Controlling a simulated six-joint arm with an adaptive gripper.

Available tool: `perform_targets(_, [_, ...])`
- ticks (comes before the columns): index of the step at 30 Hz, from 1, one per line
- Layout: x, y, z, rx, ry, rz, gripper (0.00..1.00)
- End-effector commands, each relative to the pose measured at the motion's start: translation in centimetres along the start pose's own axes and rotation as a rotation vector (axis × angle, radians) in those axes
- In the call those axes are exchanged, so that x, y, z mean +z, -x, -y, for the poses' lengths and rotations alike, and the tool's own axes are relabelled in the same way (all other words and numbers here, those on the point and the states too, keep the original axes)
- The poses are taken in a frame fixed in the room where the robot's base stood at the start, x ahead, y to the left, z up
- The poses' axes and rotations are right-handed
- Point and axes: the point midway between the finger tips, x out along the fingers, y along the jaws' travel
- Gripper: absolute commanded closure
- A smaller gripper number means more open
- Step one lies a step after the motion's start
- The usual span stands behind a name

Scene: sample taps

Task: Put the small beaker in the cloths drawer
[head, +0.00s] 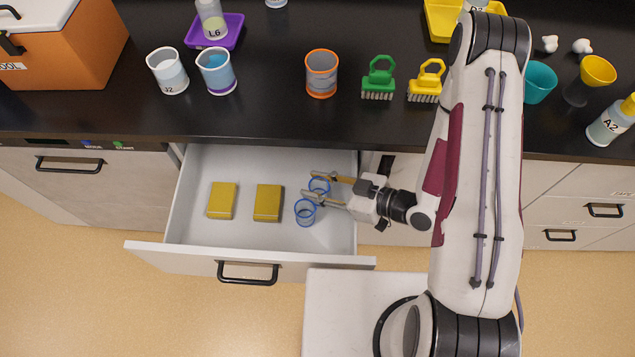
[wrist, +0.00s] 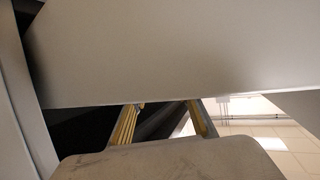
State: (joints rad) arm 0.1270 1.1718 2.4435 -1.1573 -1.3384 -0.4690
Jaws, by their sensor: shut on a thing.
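The open drawer (head: 196,240) is pale inside and holds two yellow folded cloths (head: 222,200) (head: 268,202). My gripper (head: 314,184) reaches into its right side from the right. In the wrist view the fingers (wrist: 165,118) show behind a pale panel, and the beaker is hidden.
The black counter (head: 270,120) runs above the drawer, with cups, an orange-banded beaker (head: 322,73), a green brush (head: 379,80) and a yellow brush (head: 426,82). The drawer front (head: 200,257) and right wall lie close to my gripper. The drawer's front middle is free.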

Motion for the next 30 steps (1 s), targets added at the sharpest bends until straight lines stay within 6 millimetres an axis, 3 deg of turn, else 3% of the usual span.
perform_targets(5, [0.1,0.0,0.0,0.000,0.000,0.000,0.81])
perform_targets(6, [0.1,0.0,0.0,0.000,0.000,0.000,0.59])
perform_targets(7, [0.1,0.0,0.0,0.000,0.000,0.000,0.53])
perform_targets(30, [-1.1,0.7,-0.1,0.002,0.000,0.000,0.53])
